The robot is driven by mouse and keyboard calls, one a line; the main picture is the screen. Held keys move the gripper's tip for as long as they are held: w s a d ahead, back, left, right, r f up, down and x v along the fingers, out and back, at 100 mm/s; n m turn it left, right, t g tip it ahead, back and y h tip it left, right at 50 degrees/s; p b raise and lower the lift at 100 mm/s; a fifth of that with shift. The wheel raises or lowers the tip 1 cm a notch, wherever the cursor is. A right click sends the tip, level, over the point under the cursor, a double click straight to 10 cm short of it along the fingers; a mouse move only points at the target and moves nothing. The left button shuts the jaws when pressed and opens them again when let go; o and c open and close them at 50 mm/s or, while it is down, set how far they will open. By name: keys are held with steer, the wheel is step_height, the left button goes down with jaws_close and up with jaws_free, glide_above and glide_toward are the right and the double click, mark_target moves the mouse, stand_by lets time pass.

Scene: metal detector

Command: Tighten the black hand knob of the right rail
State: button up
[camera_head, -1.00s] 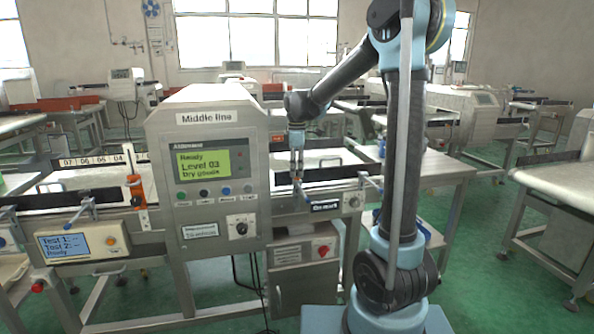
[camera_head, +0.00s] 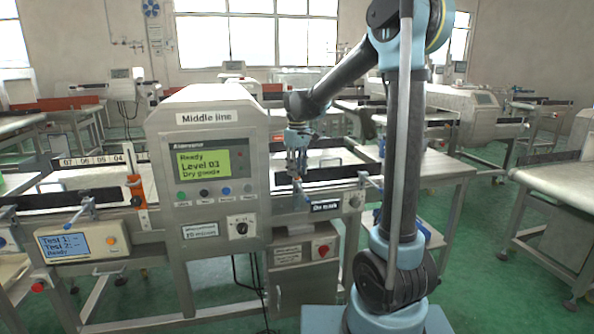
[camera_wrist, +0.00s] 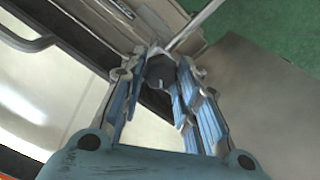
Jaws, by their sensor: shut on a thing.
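My gripper (camera_head: 298,172) points down at the right rail (camera_head: 335,173), a long black bar just right of the metal detector's housing. In the wrist view, the blue-padded fingers of my gripper (camera_wrist: 162,85) stand on both sides of a dark rounded knob (camera_wrist: 159,70), the black hand knob, and are shut on it. A silver rod (camera_wrist: 195,27) runs from beside the knob to the upper right. In the head view the fingers and clutter hide the knob, and its tightness cannot be seen.
The grey detector housing (camera_head: 207,128) labelled "Middle line" stands close left of my gripper. A grey table (camera_head: 435,170) lies further right.

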steer(key=m, duration=0.4)
steer(key=shift+w+m, duration=0.15)
steer(key=shift+m, duration=0.15)
steer(key=m, duration=0.4)
steer(key=shift+m, duration=0.3)
steer(key=o, duration=1)
steer(key=shift+o, duration=0.2)
steer(key=shift+r, duration=0.15)
step_height(320, 180, up, 12)
steer(key=shift+f, duration=0.2)
